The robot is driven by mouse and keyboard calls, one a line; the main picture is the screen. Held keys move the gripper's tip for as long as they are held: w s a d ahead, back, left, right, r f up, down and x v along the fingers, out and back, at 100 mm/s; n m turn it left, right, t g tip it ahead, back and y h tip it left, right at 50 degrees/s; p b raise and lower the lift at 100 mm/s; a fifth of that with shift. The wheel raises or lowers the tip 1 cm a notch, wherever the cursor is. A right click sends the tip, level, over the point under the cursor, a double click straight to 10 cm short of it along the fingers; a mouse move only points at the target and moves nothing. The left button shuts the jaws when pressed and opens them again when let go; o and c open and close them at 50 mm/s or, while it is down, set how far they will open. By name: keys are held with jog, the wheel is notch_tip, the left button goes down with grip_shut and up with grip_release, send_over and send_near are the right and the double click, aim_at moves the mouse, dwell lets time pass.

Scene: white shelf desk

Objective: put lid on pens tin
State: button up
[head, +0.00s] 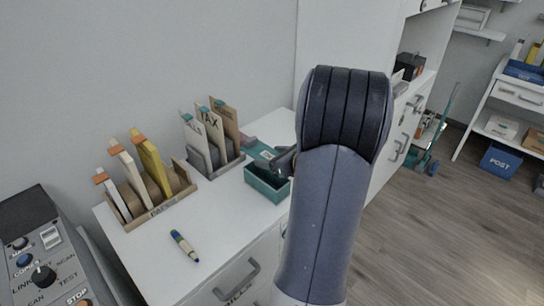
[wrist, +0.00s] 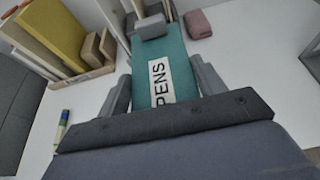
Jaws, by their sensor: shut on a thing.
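The pens tin (head: 267,188) is a teal open-topped box on the white desk, left of my arm in the head view. The teal lid (head: 257,148) shows just behind the tin. In the wrist view the lid (wrist: 143,58) has a white PENS label and a grey block at its far end. My gripper (wrist: 162,92) is shut on the lid, with one grey finger along each side. In the head view my gripper (head: 285,161) is dark and partly hidden by my arm, close to the tin's far rim. The tin cannot be made out in the wrist view.
A divided file holder (head: 157,205) and a second one labelled TAX (head: 213,160) stand along the wall. A marker pen (head: 184,246) lies at the front. A pink block (wrist: 198,24) lies behind the lid. A control panel (head: 45,260) is at lower left.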

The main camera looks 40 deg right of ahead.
jog(key=shift+f+b, duration=2.2)
jog(key=shift+f, duration=0.45)
jog(key=shift+f+b, duration=0.75)
jog(key=shift+b, duration=0.05)
jog(key=o, duration=1.1)
jog(key=shift+c, duration=0.2)
jog(key=a+p+v, duration=0.1)
jog(key=v, duration=0.9)
jog(key=shift+s+d+r, duration=0.15)
jog(key=shift+s+d, duration=0.25)
jog(key=shift+d, duration=0.05)
